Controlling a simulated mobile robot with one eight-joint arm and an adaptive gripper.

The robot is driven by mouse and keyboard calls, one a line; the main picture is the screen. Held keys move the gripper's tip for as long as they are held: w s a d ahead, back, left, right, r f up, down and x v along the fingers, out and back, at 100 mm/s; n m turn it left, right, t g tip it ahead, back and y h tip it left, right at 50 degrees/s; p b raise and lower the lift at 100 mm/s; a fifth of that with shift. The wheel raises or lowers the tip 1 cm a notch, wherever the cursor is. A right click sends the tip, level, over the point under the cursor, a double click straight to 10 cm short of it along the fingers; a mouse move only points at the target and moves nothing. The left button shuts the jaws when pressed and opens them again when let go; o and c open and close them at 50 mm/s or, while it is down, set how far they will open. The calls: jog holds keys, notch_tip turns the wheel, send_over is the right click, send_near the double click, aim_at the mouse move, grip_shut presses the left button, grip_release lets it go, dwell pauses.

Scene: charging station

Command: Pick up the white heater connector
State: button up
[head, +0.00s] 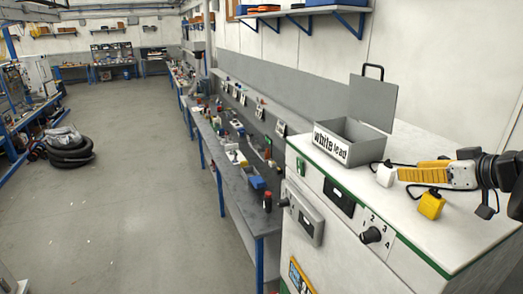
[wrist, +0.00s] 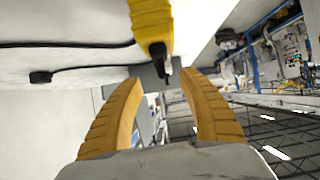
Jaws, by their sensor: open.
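The white heater connector (head: 386,175) lies on the white counter in the head view, with a black cable running from it. My gripper (head: 402,174) reaches in from the right, its yellow fingers pointing left, with the tips close to the white connector. From this angle I cannot tell whether they touch. In the wrist view my gripper (wrist: 162,80) has its fingers spread apart. I cannot make out the white connector there against the pale counter.
A yellow connector (head: 431,205) lies just in front of my fingers; a yellow body with a black tip (wrist: 152,25) shows at the top of the wrist view. A grey open box (head: 350,147) labelled "White lead" stands to the left.

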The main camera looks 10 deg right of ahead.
aim_at(394, 171)
jog(key=p+x, duration=0.1)
jog(key=x, duration=0.2)
jog(key=a+x, duration=0.1)
jog(key=x, duration=0.2)
jog(key=shift+p, duration=0.4)
jog(key=shift+w+f, duration=0.25)
jog(key=shift+w, duration=0.15)
jog(key=shift+s, duration=0.1)
grip_shut()
